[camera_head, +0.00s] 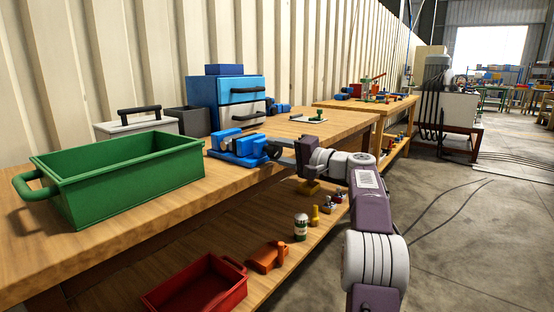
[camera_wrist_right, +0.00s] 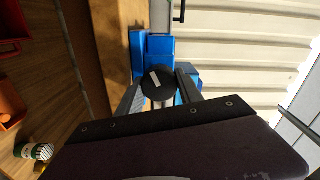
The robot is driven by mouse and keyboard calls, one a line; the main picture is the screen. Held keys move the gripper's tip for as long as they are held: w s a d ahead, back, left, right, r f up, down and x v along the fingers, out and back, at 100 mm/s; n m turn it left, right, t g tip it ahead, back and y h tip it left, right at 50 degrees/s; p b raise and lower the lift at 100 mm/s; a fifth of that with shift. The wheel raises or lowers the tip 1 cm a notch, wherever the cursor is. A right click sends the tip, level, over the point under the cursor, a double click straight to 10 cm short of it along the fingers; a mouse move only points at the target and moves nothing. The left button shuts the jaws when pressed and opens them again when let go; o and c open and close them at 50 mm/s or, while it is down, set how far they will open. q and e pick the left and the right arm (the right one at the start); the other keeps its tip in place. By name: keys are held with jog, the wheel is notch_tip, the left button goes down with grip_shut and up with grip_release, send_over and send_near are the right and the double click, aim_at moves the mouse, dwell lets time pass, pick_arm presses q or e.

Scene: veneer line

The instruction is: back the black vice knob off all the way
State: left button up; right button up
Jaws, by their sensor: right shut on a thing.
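The blue vice (camera_head: 238,146) sits on the wooden bench top near its front edge. In the right wrist view the vice (camera_wrist_right: 155,48) lies behind its round black knob (camera_wrist_right: 156,84), which has a pale bar mark on its face. My right gripper (camera_head: 277,148) reaches in from the right at the front of the vice. In the wrist view its two grey fingers (camera_wrist_right: 159,90) stand on either side of the knob and are shut on it. The knob is hard to make out in the head view. My left gripper is not in view.
A green bin (camera_head: 120,180) stands left of the vice on the bench (camera_head: 190,198). A blue drawer box (camera_head: 228,98) stands behind. The lower shelf holds a red bin (camera_head: 197,288), an orange part (camera_head: 267,257) and several small items. The floor to the right is open.

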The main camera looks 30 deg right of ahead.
jog(key=n+b, duration=0.2)
jog(key=n, duration=0.1)
jog(key=shift+f+n, duration=0.15)
jog(key=shift+n, duration=0.25)
jog(key=n+b, duration=0.1)
jog(key=n, duration=0.1)
jog(key=shift+n, duration=0.4)
jog(key=n+b, duration=0.1)
jog(key=n, duration=0.2)
jog(key=shift+a+n+b, duration=0.1)
jog(key=shift+n+b, duration=0.2)
jog(key=shift+n, duration=1.1)
jog(key=shift+r, duration=0.2)
jog(key=o, duration=1.4)
